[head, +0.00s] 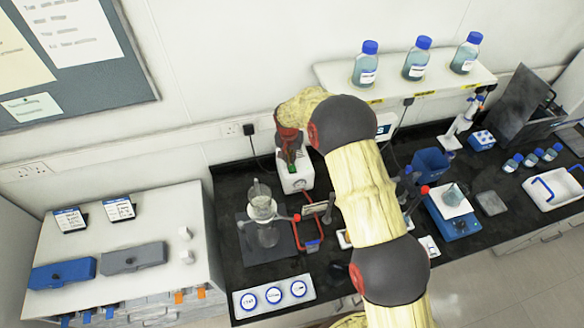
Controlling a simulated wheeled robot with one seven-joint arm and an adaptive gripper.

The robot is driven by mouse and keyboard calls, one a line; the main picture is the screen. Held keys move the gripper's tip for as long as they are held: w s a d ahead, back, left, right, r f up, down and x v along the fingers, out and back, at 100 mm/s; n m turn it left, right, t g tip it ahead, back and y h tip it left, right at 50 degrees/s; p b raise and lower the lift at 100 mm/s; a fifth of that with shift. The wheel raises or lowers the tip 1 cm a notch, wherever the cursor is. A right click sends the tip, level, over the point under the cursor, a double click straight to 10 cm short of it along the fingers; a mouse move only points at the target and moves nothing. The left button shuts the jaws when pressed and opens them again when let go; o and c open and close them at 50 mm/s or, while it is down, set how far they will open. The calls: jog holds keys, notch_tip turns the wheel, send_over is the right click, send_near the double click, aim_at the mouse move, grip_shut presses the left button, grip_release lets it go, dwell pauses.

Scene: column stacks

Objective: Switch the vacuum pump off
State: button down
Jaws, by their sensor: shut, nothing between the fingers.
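The vacuum pump appears to be the white box (296,183) with a small round dial on its front, on the dark bench against the back wall. A green part shows on its top. My arm reaches over from the right, and my gripper (291,155) points down just above the pump's top. The fingers are shut with nothing held. They are small and dark here, and I cannot tell whether they touch the pump. The pump's switch cannot be made out; my gripper covers part of the top.
Glassware on a stand (262,207) with red-tipped handles stands just in front-left of the pump. A red-edged frame (308,246) lies beside it. A shelf (440,80) holds three blue-capped bottles.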

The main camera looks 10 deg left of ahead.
jog(key=shift+f+b, duration=0.7)
jog(key=shift+f, duration=0.25)
dwell(0.4)
jog(key=shift+s+r, duration=0.1)
jog(key=shift+r+p, duration=0.7)
jog(key=shift+r, duration=2.75)
